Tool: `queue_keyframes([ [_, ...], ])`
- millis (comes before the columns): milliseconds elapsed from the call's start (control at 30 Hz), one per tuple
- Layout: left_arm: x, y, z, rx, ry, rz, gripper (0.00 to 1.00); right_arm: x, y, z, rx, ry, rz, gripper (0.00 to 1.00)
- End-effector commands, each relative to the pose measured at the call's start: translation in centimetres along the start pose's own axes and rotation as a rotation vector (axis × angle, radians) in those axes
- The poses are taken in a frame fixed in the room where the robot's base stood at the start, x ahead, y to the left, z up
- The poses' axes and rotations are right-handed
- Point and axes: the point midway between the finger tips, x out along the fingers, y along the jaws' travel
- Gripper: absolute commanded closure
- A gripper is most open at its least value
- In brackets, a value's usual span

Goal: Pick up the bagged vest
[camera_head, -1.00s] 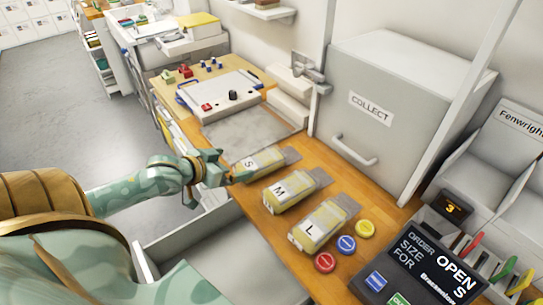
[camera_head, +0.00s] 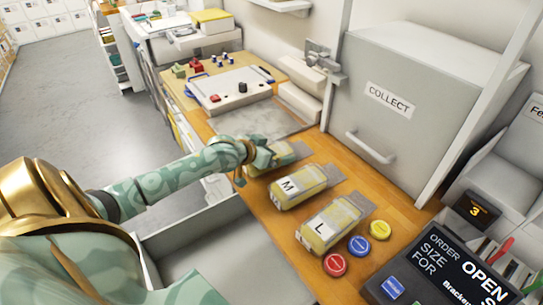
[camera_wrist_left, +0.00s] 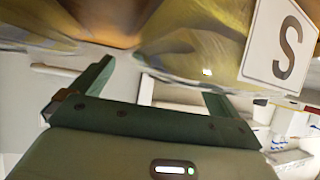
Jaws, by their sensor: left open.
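Three bagged vests in clear yellowish bags lie in a row on the wooden counter. The S bag (camera_head: 288,154) is farthest and partly hidden behind my left gripper (camera_head: 256,160). The M bag (camera_head: 300,186) is in the middle and the L bag (camera_head: 334,222) is nearest. In the left wrist view the S bag (camera_wrist_left: 195,50) fills the top, its S label at the right. The left gripper (camera_wrist_left: 158,84) is open there, fingers pointing towards the bag. I cannot tell whether they touch it. My right gripper is out of view.
A grey COLLECT locker (camera_head: 415,110) with a handle stands behind the bags. Red (camera_head: 335,265), blue (camera_head: 359,245) and yellow (camera_head: 380,230) discs lie beside the L bag. An order display (camera_head: 450,265) is at lower right. An open drawer (camera_head: 200,245) lies below the counter.

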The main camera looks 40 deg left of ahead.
Motion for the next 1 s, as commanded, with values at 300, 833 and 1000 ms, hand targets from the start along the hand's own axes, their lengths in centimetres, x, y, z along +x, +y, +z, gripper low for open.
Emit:
queue_keyframes([
  [300,0.3,0.0,-0.1,0.0,0.0,0.0,0.14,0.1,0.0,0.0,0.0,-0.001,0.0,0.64],
  [833,0.2,0.0,-0.1,0.001,-0.002,0.0,0.51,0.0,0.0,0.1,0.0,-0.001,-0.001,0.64],
  [1000,-0.5,0.0,-1.7,0.001,0.001,0.0,0.52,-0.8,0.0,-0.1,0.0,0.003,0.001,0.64],
])
